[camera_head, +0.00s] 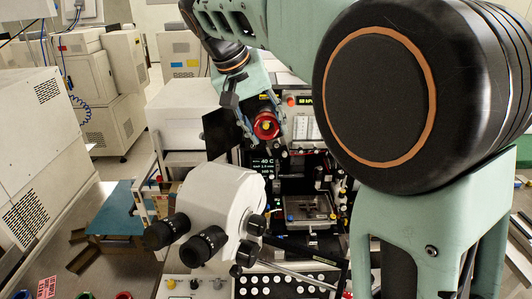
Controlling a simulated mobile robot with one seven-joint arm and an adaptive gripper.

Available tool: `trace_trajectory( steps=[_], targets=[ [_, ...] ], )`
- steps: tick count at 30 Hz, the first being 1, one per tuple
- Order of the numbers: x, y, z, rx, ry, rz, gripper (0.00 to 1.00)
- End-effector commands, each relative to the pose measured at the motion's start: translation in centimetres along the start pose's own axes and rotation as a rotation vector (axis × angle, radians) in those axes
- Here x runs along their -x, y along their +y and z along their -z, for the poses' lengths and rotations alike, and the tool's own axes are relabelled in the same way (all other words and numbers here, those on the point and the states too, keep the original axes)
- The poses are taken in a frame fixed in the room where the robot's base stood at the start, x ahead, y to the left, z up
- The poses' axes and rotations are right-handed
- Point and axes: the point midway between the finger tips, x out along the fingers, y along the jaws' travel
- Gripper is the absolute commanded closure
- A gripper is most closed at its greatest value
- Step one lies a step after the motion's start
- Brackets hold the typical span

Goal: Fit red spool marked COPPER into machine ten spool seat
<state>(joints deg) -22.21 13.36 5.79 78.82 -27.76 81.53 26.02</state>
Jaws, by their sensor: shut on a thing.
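My gripper (262,115) is in the upper middle, at the end of my pale green arm, and is shut on a red spool (266,133). The spool's round end faces the camera, with a yellowish centre. Any COPPER marking is too small to read. The spool is in front of the upper part of a bonding machine (305,128), left of its gauge panel. I cannot make out the spool seat, nor tell whether the spool touches it. No number ten is legible on the machine.
A white microscope head (222,200) with black eyepieces stands in front of the machine, below the spool. A metal work stage (308,208) is to its right. A teal-topped table (117,208) is at left. Coloured round items (122,295) show at the bottom left edge. My arm hides the right side.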

Motion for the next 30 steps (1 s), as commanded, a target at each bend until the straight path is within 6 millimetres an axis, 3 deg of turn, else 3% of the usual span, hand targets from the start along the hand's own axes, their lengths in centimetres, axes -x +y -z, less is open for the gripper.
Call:
trace_trajectory(
  steps=[1,4,19,30],
  targets=[
    [-1.4,-0.5,-0.6,-0.003,0.013,-0.002,0.8],
    [-2.3,-0.9,-0.8,-0.01,0.032,-0.005,0.8],
    [-2.3,-1.0,-0.8,-0.011,0.043,-0.014,0.8],
    [-3.1,-0.8,2.1,-0.012,0.041,-0.013,0.8]
  ],
)
